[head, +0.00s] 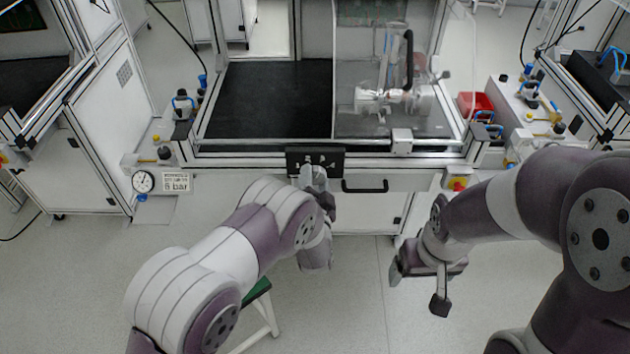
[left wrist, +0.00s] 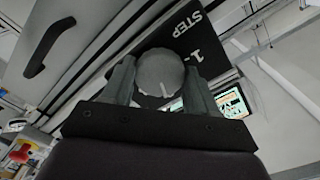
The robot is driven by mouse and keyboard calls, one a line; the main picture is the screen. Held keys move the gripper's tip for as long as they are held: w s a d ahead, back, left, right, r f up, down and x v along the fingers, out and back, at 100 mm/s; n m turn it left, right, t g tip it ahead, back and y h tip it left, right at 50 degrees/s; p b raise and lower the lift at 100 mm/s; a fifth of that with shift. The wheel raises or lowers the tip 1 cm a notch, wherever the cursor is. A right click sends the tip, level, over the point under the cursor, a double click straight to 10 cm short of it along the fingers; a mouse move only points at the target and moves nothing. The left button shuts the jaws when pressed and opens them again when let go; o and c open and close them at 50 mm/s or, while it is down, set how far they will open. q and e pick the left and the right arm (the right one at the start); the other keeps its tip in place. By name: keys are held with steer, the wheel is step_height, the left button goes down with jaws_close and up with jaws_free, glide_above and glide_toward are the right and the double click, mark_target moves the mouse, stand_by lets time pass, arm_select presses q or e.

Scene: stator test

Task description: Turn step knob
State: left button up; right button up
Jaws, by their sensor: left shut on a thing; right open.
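The step knob (left wrist: 160,73) is a round grey knob with a white pointer line. It sits on a black panel (left wrist: 193,35) marked "STEP" in the left wrist view. My left gripper (left wrist: 158,85) has a finger on each side of the knob and is shut on it. In the head view the black panel (head: 299,157) is on the front of the workstation, and my left gripper (head: 313,178) reaches up to its lower edge. The knob is hidden there by my gripper. My right gripper (head: 420,285) is open and empty, low and to the right, away from the panel.
A black drawer handle (head: 365,187) is just right of the panel. A red-and-yellow emergency button (head: 457,185) is further right, and a pressure gauge (head: 143,181) is at the left. A green-topped stool (head: 258,290) stands below my left arm.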

stand_by(0.4)
arm_select(q)
steer(key=o, duration=1.1)
steer(key=shift+c, duration=0.2)
steer(key=s, duration=1.2)
steer(key=shift+s, duration=0.4)
